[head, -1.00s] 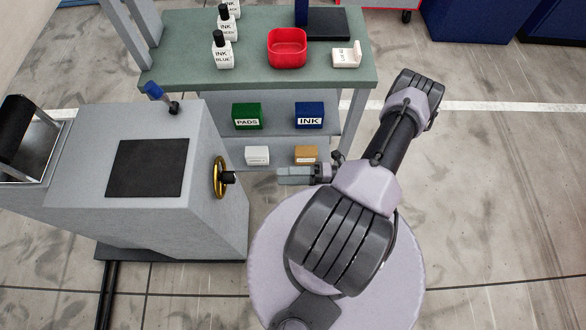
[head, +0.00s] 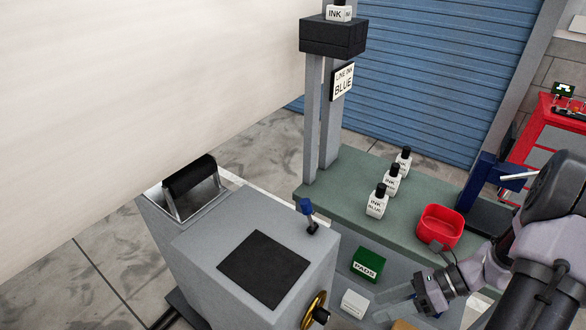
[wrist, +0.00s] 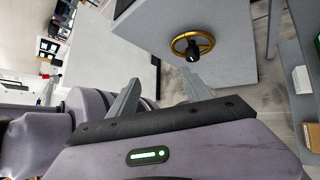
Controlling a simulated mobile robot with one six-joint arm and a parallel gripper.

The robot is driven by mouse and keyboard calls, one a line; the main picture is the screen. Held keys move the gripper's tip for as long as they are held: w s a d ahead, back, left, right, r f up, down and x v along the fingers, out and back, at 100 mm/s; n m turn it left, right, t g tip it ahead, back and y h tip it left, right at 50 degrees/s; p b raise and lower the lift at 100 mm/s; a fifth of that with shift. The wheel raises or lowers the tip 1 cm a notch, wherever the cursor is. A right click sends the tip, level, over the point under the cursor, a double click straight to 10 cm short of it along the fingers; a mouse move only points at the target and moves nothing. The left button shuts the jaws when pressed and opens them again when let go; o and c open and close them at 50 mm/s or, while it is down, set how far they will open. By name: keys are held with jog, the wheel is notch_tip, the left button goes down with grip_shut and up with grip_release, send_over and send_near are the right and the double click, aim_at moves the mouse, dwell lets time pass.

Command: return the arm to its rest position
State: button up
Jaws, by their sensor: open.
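My gripper (head: 401,302) is at the lower right of the head view, at the end of my arm. It is in front of the shelf under the green bench. In the wrist view its two grey fingers (wrist: 160,92) are spread apart with nothing between them. A brass handwheel (wrist: 193,46) on the grey machine shows beyond the fingertips, apart from them. The handwheel also shows at the bottom of the head view (head: 314,308).
The grey machine (head: 205,262) stands left of my arm, with a blue-knobbed lever (head: 307,208) on top. The green bench (head: 340,186) carries ink bottles (head: 377,203) and a red bin (head: 440,227). A green PADS box (head: 368,265) sits below.

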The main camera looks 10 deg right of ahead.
jog(key=s+a+r+n+t+h, duration=0.2)
jog(key=a+r+n+h, duration=0.2)
jog(key=a+r+n, duration=0.4)
jog(key=s+a+r+n+t+h, duration=0.2)
jog(key=a+r+n+h, duration=0.3)
jog(key=r+n, duration=0.9)
jog(key=s+a+n, duration=0.1)
jog(key=a, duration=0.2)
jog(key=shift+s+a+r, duration=0.25)
jog(key=shift+s+r, duration=0.05)
jog(key=shift+r, duration=0.05)
jog(key=shift+c, duration=0.5)
